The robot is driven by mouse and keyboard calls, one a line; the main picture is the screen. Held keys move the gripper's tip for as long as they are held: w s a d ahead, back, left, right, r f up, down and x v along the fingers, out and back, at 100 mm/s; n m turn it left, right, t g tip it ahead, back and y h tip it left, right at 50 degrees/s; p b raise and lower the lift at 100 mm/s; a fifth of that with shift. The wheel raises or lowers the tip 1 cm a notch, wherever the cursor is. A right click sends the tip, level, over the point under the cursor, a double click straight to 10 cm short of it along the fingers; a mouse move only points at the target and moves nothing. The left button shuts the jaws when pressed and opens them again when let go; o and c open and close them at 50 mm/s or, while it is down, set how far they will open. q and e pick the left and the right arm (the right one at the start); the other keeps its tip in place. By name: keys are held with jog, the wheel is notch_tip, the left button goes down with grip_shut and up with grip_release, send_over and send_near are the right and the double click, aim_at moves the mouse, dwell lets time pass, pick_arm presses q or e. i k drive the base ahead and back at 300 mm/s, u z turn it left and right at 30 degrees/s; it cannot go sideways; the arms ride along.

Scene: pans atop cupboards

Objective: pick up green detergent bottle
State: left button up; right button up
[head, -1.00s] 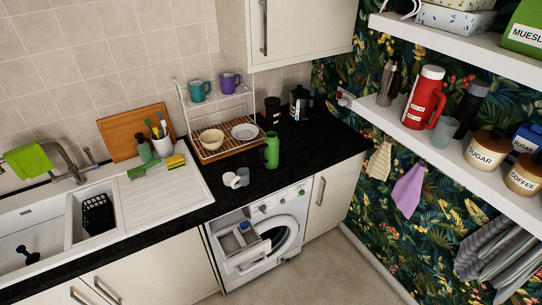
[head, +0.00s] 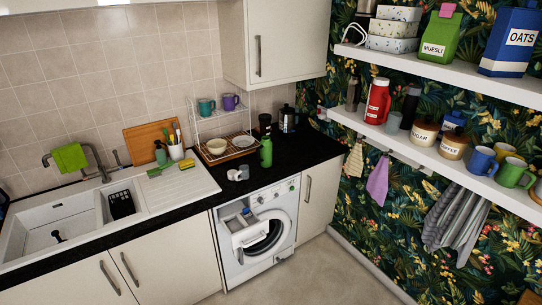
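A bright green bottle (head: 266,151) stands upright on the black worktop, near its front edge above the washing machine. A smaller dark green bottle (head: 160,154) stands behind the sink drainer, beside a white holder with brushes. I cannot read a label on either bottle. Neither of my grippers shows in the head view. A small dark shape cut off at the left edge is too partial to identify.
Loaded shelves (head: 430,152) line the right wall. The floor (head: 318,275) in front is clear.

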aim_at(265, 147)
jog(key=z, duration=0.55)
jog(key=i, duration=0.65)
jog(key=z, duration=0.65)
jog(key=i, duration=0.65)
jog(key=u, duration=0.15)
